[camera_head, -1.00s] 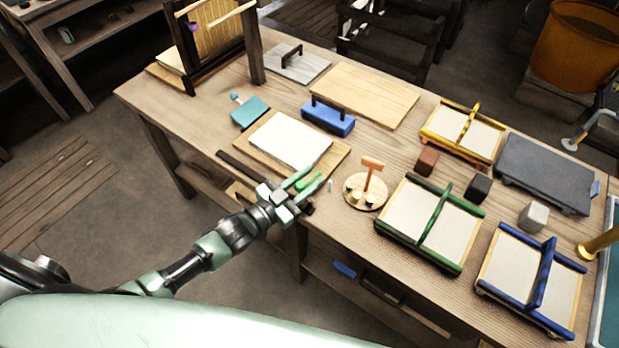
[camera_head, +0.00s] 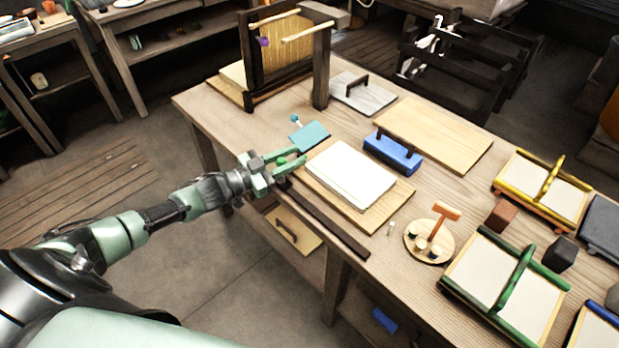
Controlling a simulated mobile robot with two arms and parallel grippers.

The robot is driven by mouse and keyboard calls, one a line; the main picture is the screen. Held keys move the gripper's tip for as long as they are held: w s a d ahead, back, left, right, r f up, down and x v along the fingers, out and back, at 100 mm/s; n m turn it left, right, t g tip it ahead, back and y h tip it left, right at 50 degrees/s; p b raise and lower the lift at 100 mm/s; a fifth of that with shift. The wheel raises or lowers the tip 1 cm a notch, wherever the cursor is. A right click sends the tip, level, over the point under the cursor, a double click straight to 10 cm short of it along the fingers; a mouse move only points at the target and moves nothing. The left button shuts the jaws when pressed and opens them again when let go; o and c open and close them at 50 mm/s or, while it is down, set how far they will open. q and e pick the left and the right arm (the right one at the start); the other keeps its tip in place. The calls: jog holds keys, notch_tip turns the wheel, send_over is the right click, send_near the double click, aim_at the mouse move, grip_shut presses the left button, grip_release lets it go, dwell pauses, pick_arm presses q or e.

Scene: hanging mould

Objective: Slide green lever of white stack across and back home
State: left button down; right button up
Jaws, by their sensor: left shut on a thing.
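The white stack (camera_head: 350,172) lies on a wooden board (camera_head: 397,197) near the table's front edge. A dark rail (camera_head: 330,222) runs along that edge in front of the board. My left gripper (camera_head: 297,158) is at the rail's left end, beside the stack's left corner. It is shut on the green lever (camera_head: 283,160), a small green piece between its pale green fingers. The fingers partly hide the lever and the rail's left end. My right gripper is not in view.
A teal block with a knob (camera_head: 310,135) lies just behind my left gripper. A blue-based block (camera_head: 392,154) stands behind the stack. A round wooden stand (camera_head: 430,243) and a green frame (camera_head: 505,278) are to the right. The rail's right part is clear.

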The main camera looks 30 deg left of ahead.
pick_arm(q)
jog(key=shift+w+a, duration=0.25)
jog(key=shift+a, duration=0.5)
jog(key=shift+w+a+r, duration=0.1)
jog(key=shift+a, duration=0.1)
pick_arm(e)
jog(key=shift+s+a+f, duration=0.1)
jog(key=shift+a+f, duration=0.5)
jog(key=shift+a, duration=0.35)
pick_arm(q)
jog(key=c, duration=1.2)
grip_release()
jog(key=shift+o, duration=0.5)
jog(key=shift+a, duration=0.1)
jog(key=shift+b, duration=0.3)
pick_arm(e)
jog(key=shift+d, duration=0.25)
pick_arm(q)
jog(key=shift+s, duration=0.3)
jog(key=v, duration=0.7)
jog(key=shift+a+b, duration=0.25)
jog(key=shift+b, duration=0.05)
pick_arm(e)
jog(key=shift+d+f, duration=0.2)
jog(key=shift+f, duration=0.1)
